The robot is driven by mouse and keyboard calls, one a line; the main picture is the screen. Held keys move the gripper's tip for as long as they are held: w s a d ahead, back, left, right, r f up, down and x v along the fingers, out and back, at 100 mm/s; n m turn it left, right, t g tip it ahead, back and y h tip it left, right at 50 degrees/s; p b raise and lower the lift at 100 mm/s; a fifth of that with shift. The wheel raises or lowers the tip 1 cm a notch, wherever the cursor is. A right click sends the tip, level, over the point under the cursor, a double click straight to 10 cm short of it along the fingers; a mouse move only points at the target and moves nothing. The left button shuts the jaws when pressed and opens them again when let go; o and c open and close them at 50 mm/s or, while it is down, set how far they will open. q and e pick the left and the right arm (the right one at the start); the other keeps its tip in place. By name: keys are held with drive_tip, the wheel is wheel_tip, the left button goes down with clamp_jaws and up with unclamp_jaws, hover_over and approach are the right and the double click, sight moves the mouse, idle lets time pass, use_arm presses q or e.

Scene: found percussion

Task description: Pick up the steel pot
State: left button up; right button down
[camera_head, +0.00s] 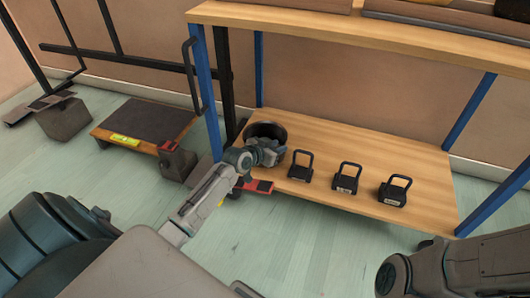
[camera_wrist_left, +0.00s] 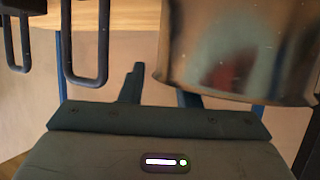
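The steel pot (camera_head: 265,127) stands at the left end of the low wooden shelf (camera_head: 335,140). Its shiny wall (camera_wrist_left: 235,45) fills the upper right of the left wrist view, which looks upside down. My left gripper (camera_head: 270,152) is at the near side of the pot and covers part of it. In the wrist view my left gripper (camera_wrist_left: 158,90) has its fingers apart. One finger is clear beside the pot; the other is partly hidden behind the pot's rim. I cannot tell whether they touch it. My right gripper is out of view.
Several black weights with handles, one here (camera_head: 300,166), line the shelf right of the pot; handles (camera_wrist_left: 88,40) show in the wrist view. Blue posts (camera_head: 205,90) and an upper shelf (camera_head: 350,35) frame the space. A dark platform (camera_head: 145,120) stands left.

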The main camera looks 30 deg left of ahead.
use_arm(q)
drive_tip(key=shift+w+f, duration=0.15)
drive_tip(key=shift+w, duration=0.15)
drive_tip(key=shift+c, duration=0.2)
clamp_jaws()
idle(1.1)
